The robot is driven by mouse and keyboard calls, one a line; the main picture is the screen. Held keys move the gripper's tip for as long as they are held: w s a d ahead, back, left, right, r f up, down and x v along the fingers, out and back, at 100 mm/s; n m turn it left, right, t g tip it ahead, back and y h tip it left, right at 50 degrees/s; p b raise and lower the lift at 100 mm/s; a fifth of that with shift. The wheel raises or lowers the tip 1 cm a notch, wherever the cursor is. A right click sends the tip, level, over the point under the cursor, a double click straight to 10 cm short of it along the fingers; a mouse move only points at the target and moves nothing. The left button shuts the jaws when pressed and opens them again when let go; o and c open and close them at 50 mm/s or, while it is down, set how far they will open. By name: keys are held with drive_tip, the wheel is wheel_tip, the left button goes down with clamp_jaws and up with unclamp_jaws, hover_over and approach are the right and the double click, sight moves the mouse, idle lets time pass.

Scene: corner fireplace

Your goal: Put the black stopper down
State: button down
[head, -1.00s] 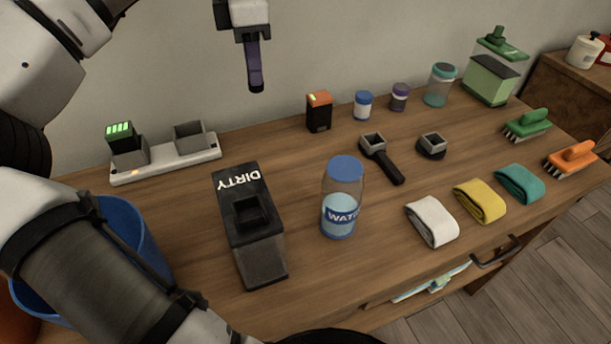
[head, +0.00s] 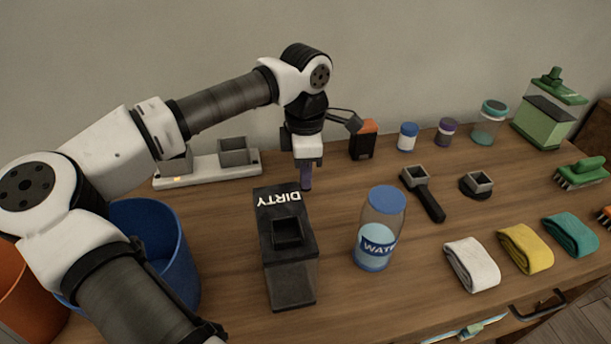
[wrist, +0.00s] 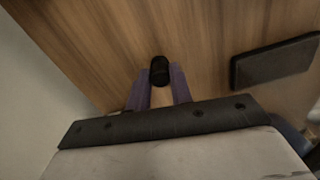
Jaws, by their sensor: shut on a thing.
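The black stopper (wrist: 160,70) is held between the purple fingertips of my gripper (wrist: 160,84) in the wrist view. It is small, dark and rounded, with wood tabletop behind it. In the head view my gripper (head: 306,184) points down just behind the DIRTY container (head: 291,283), left of the water bottle. The fingers hide the stopper there. The fingertips are low over the table (head: 340,290); I cannot tell whether the stopper touches it.
The clear water bottle (head: 372,245) with a blue cap stands right of the DIRTY container. A black-and-orange battery (head: 362,142) stands behind to the right. A white charger base (head: 205,170) lies back left. A blue bucket (head: 150,250) is at left. Folded cloths lie front right.

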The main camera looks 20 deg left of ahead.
drive_tip(key=shift+f, duration=0.85)
drive_tip(key=shift+f, duration=0.1)
drive_tip(key=c, duration=1.3)
unclamp_jaws()
drive_tip(key=shift+o, duration=0.2)
wheel_tip(320, 180, up, 12)
